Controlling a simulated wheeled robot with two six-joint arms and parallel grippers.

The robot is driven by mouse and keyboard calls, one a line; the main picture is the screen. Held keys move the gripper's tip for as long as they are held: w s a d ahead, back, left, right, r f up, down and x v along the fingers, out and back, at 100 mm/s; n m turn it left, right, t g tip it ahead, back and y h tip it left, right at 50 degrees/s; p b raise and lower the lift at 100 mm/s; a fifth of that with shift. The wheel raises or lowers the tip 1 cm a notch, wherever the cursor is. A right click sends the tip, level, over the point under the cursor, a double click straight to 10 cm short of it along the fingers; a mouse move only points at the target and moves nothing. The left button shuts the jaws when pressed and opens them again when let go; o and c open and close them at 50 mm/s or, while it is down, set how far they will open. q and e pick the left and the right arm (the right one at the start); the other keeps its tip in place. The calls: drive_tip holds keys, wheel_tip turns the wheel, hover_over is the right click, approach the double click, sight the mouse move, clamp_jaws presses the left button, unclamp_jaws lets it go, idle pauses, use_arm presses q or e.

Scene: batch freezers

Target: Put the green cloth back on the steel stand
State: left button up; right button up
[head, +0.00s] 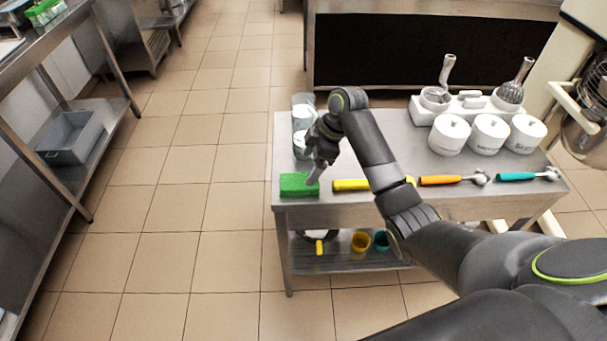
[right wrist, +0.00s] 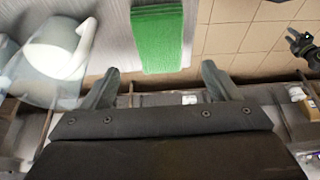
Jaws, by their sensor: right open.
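The green cloth (head: 298,185) is a flat green block lying at the front left corner of the steel stand (head: 345,205), a table with a lower shelf. It also shows in the right wrist view (right wrist: 160,38), beyond the fingertips. My right gripper (head: 316,176) points down over the right part of the cloth. In the right wrist view its fingers (right wrist: 160,78) are wide apart with nothing between them. I cannot tell whether a fingertip touches the cloth. A dark shape (right wrist: 300,45) at the wrist view's right edge looks like my left gripper, too small to read.
Clear cups (head: 303,115) stand behind the cloth. Yellow, orange (head: 440,180) and teal (head: 515,176) handled scoops lie along the front edge. White tubs (head: 449,135) stand at the back right. A grey crate (head: 70,138) sits on the left shelf. Tiled floor is clear at left.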

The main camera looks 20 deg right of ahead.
drive_tip(key=v, duration=0.5)
drive_tip(key=shift+r, duration=0.15)
